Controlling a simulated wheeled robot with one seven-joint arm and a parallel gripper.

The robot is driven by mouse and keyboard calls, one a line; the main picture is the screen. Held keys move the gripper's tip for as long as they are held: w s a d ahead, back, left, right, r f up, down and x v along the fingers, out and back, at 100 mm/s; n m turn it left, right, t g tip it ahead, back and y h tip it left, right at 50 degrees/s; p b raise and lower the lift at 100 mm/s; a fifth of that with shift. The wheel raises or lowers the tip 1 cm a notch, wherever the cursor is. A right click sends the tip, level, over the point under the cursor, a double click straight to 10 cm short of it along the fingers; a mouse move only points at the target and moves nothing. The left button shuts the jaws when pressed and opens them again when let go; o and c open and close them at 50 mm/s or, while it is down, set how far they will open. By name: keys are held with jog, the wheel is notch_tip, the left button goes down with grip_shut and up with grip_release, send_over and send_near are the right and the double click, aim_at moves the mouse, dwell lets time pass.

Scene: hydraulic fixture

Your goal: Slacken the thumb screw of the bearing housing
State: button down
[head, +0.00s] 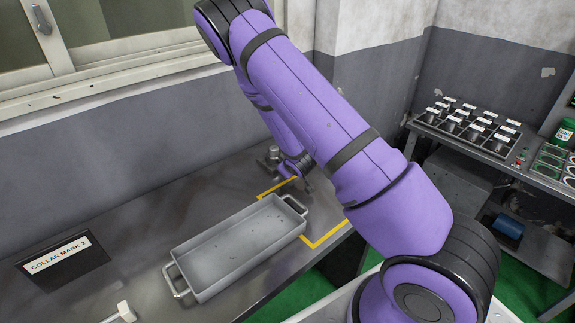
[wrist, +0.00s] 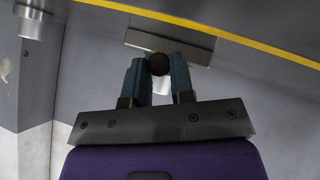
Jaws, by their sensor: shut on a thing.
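In the wrist view, the two teal fingers of my gripper (wrist: 157,75) are shut on a dark round knob (wrist: 158,63), which looks like the thumb screw. The knob sits at the near edge of a grey metal block (wrist: 190,50), likely part of the bearing housing. Most of the block's underside and the screw's shank are hidden. In the head view, my arm reaches down to the bench inside the yellow-marked area, and its own links hide most of the gripper and the housing. A grey metal fitting (head: 271,157) shows just left of my wrist.
A grey two-handled tray (head: 236,250) lies on the bench (head: 130,215) close to the left of my wrist. A yellow line (head: 327,234) marks the work area. A side bench at right holds racked parts (head: 470,122).

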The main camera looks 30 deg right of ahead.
jog(key=shift+n+h, duration=0.4)
jog(key=shift+h, duration=0.1)
jog(key=c, duration=1)
grip_release()
jog(key=shift+a, duration=0.1)
jog(key=shift+s, duration=0.1)
jog(key=v, duration=1)
jog(key=shift+s+a, duration=0.15)
jog(key=shift+s, duration=0.15)
